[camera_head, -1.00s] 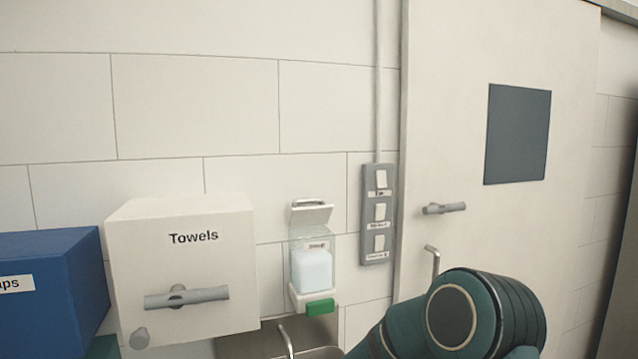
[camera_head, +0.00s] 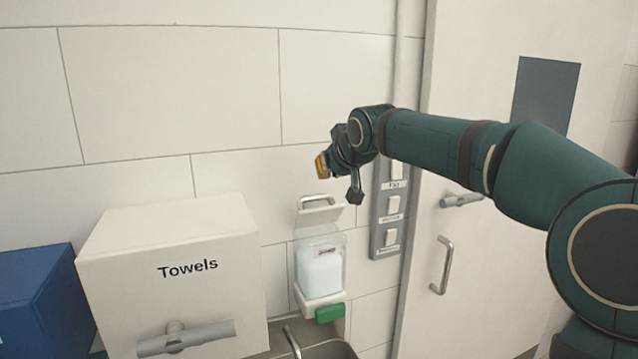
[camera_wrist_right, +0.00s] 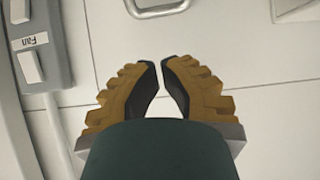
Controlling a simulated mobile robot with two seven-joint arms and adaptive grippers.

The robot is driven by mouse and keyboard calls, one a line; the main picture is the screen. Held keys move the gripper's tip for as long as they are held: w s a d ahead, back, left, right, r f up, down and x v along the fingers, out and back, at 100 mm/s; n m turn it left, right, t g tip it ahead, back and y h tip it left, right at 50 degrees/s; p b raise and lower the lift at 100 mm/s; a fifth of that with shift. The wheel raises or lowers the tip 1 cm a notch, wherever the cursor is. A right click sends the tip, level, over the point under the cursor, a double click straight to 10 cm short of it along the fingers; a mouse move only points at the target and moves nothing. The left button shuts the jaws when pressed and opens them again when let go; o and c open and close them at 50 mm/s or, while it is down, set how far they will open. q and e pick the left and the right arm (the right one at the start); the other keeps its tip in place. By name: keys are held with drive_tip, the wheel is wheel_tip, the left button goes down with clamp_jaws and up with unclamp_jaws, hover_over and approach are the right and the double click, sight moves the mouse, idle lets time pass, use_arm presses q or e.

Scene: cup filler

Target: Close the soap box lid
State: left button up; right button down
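The soap box (camera_head: 319,271) is on the tiled wall, holding a pale soap container behind a clear front. Its lid (camera_head: 319,216) stands raised and open, with a metal handle (camera_head: 316,200) along its upper edge. My right gripper (camera_head: 322,166) is above the lid, apart from it. In the right wrist view its yellow fingers (camera_wrist_right: 160,64) are nearly together, with only a narrow gap and nothing between them. A light handle shows beyond the fingertips, cut by that view's top edge. My left gripper is not in view.
The white Towels box (camera_head: 180,230) stands to the left, with a blue box (camera_head: 40,300) beside it. A switch panel (camera_head: 385,222) is just right of the soap box. A sink (camera_head: 325,349) and tap (camera_head: 291,341) are below. A door with handles is at right.

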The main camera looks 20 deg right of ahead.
sight(322, 198)
drive_tip(key=p+x, duration=0.1)
drive_tip(key=x, duration=0.9)
drive_tip(key=shift+s+f, duration=0.1)
drive_tip(key=shift+s, duration=0.05)
drive_tip(key=shift+f, duration=0.3)
drive_tip(key=shift+s+f, duration=0.3)
drive_tip(key=shift+s, duration=0.3)
drive_tip(key=shift+s+f, duration=0.3)
drive_tip(key=shift+s, duration=0.35)
drive_tip(key=shift+s+a+f, duration=0.1)
drive_tip(key=shift+s+f, duration=0.1)
drive_tip(key=shift+f, duration=0.15)
drive_tip(key=shift+s, duration=0.1)
